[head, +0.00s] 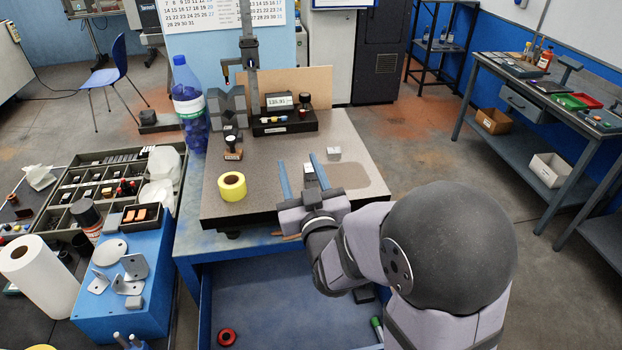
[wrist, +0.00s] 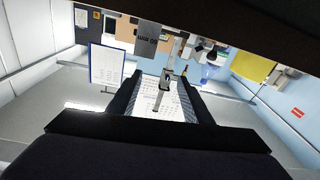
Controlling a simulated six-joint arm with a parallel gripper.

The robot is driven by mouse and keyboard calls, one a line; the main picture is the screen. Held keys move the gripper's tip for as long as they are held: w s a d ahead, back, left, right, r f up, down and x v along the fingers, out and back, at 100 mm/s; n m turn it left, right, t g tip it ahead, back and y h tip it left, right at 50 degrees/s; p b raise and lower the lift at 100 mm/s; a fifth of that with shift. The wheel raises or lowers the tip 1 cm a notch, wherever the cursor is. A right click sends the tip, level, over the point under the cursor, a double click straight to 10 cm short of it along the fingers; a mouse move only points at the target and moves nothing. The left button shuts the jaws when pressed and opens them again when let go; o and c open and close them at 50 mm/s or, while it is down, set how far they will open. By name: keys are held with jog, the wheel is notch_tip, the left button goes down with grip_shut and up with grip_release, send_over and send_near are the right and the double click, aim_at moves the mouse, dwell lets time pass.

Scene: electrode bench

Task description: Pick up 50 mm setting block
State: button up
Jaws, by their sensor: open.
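My gripper (head: 302,166) is open above the near right part of the granite plate (head: 280,155), its two blue-grey fingers pointing away from me. A small metal block (head: 309,168) shows between the fingers in the head view. Another small pale block (head: 333,154) stands just right of the fingertips. In the wrist view the open fingers (wrist: 158,85) frame the calendar sheet and a height gauge (wrist: 165,88) in the distance. No block shows between them there.
A yellow tape roll (head: 232,186) and a dark-handled stamp (head: 233,146) stand left on the plate. A height gauge (head: 249,70), a V-block (head: 228,105) and a black box (head: 285,123) stand at the back. An open drawer (head: 270,285) lies below.

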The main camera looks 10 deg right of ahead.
aim_at(311, 175)
jog(key=f, duration=0.1)
jog(key=d+f+m+h, duration=0.1)
jog(key=d+f+m, duration=0.1)
jog(key=shift+w+d+f+g+h, duration=0.1)
jog(key=shift+d+f+g+h, duration=0.2)
jog(key=shift+h, duration=0.1)
jog(key=shift+d+f+b, duration=0.15)
jog(key=shift+f+b, duration=0.15)
jog(key=shift+w+r+p, duration=0.2)
jog(key=shift+w+p, duration=0.5)
jog(key=shift+w, duration=0.5)
jog(key=shift+w+r+p, duration=0.2)
jog(key=shift+w+p, duration=0.2)
jog(key=shift+p, duration=0.2)
jog(key=w+p, duration=0.1)
jog(key=w, duration=0.2)
jog(key=shift+d+r+p, duration=0.15)
jog(key=shift+r+p, duration=0.05)
jog(key=shift+p, duration=0.15)
jog(key=shift+w+f, duration=0.1)
jog(key=shift+w, duration=0.55)
